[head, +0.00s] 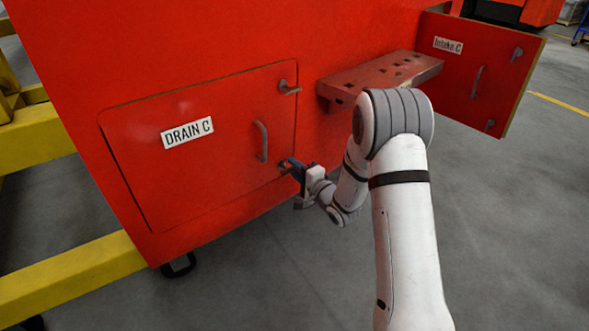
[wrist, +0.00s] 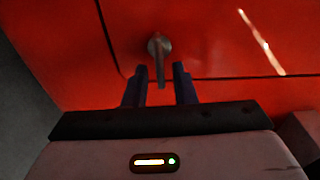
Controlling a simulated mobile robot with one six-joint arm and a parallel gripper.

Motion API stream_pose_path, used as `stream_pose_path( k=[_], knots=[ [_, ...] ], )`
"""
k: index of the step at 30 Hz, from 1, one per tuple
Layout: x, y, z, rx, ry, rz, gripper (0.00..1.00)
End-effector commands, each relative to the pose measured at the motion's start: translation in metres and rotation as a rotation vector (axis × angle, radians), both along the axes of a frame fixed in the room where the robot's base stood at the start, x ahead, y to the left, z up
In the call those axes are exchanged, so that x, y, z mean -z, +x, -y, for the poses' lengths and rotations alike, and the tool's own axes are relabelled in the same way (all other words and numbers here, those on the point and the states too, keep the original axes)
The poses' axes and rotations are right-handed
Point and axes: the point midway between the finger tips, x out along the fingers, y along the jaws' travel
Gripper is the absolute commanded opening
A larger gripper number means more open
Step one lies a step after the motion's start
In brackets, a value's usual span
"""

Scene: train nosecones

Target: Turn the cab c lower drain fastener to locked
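The red DRAIN C panel (head: 215,165) lies flush and closed in the cab's red side. Its lower fastener is a grey metal knob with a lever, at the panel's lower right corner. In the wrist view the lower fastener (wrist: 158,47) shows its lever pointing down toward my gripper. My gripper (head: 290,167) is at this fastener in the head view and partly hides it. In the wrist view my gripper's dark fingers (wrist: 159,73) stand apart, one on each side of the lever, with small gaps showing. The upper fastener (head: 289,88) has its lever pointing right.
A grey handle (head: 262,141) sits on the panel between the fasteners. A red step shelf (head: 385,78) juts out to the upper right. The Intake C door (head: 485,75) stands open beyond it. Yellow beams (head: 75,275) lie at left. Grey floor is clear at lower centre.

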Motion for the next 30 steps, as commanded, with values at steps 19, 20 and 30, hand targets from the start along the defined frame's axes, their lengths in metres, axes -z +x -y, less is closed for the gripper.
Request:
stream_pose_path(
  k=[19, 20, 30],
  knots=[
    [-0.002, -0.04, 0.033, 0.003, -0.001, -0.001, 0.28],
    [-0.002, -0.044, 0.036, 0.003, 0.001, -0.001, 0.28],
    [0.0, -0.062, 0.048, -0.001, 0.0, 0.001, 0.28]
  ],
)
